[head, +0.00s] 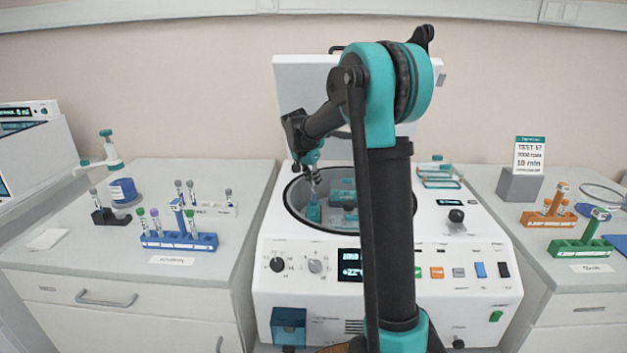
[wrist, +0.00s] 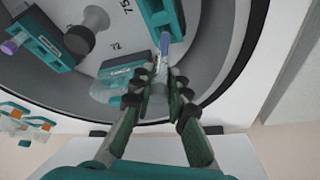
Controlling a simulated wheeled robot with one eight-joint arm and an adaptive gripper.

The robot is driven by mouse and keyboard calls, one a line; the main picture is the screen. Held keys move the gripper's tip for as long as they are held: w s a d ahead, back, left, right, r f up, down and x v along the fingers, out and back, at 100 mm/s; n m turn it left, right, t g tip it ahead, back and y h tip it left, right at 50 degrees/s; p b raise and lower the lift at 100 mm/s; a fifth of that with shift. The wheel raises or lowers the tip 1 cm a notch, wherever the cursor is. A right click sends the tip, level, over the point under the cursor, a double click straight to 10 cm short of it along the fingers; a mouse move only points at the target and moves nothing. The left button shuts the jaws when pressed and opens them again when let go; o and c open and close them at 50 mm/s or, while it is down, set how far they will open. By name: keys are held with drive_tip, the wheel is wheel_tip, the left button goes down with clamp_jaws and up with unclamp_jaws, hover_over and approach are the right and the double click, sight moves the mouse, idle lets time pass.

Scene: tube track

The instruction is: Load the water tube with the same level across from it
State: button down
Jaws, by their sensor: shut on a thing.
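My gripper (head: 314,178) is at the end of the arm, inside the open centrifuge bowl (head: 291,197). In the wrist view my gripper (wrist: 160,86) is shut on a tube (wrist: 163,50), whose lower end is at the teal bucket (wrist: 175,22) at the top. I cannot tell how deep it sits. A second teal bucket (wrist: 38,42) at the left holds a purple-capped tube (wrist: 10,46). Another teal bucket (wrist: 115,88) lies left of my fingers. Grey-capped tubes (head: 190,190) stand in a white rack (head: 222,211) on the left bench.
The centrifuge lid (head: 300,90) is raised behind my arm. The rotor hub (wrist: 80,40) stands up in the bowl. A blue rack (head: 207,243) is on the left bench; orange (head: 540,219) and green (head: 565,248) racks are on the right bench. My arm hides part of the bowl.

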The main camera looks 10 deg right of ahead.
sight(313, 189)
drive_tip(key=shift+f, duration=0.85)
idle(0.6)
drive_tip(key=shift+f, duration=0.35)
drive_tip(key=shift+f, duration=0.3)
drive_tip(key=shift+f, duration=0.35)
drive_tip(key=shift+f, duration=0.45)
drive_tip(key=c, duration=1.4)
unclamp_jaws()
